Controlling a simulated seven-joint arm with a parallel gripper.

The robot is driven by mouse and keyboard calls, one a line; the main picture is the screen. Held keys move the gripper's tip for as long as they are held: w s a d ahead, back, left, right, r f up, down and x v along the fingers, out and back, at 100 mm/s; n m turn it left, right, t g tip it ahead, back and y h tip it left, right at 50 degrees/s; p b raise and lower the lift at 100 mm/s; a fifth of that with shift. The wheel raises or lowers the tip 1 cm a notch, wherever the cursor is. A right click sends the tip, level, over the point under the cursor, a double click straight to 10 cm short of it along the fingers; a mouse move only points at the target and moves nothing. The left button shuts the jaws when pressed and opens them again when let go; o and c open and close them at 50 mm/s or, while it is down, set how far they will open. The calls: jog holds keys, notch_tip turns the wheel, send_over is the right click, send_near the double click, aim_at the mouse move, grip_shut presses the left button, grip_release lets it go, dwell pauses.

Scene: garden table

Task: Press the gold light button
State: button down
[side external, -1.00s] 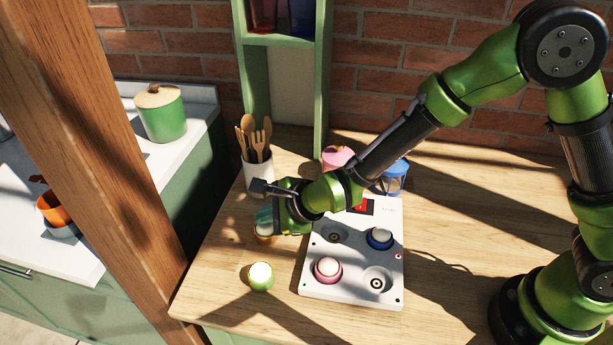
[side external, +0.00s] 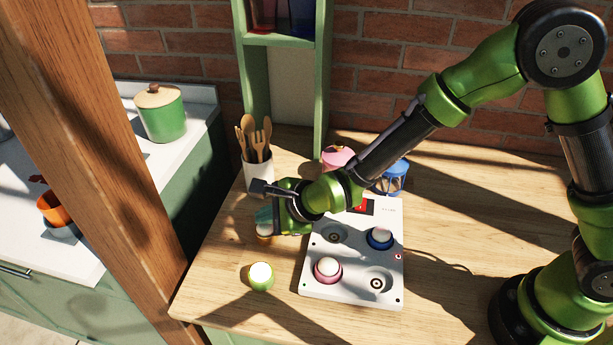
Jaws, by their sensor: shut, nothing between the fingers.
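The gold light button (side external: 265,239) stands on the wooden table left of the white panel, mostly hidden behind my gripper; only a bit of its orange-gold side shows. My gripper (side external: 265,218) is shut and points down over it. I cannot tell whether the fingertips touch its top. A green button with a lit white top (side external: 261,275) stands nearer the front. On the white panel (side external: 320,283) sit a pink button (side external: 327,269) and a blue button (side external: 380,238), beside two empty round sockets.
A white cup of wooden utensils (side external: 258,176) stands just behind my gripper. A pink pot (side external: 338,157) and a blue lantern (side external: 391,178) stand behind the panel. A green shelf (side external: 322,90) rises at the back. The table (side external: 460,210) is clear to the right.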

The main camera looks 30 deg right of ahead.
aim_at(269, 227)
jog(key=shift+f, duration=0.45)
jog(key=shift+r, duration=0.1)
jog(key=shift+s+r, duration=0.1)
jog(key=shift+r, duration=3.25)
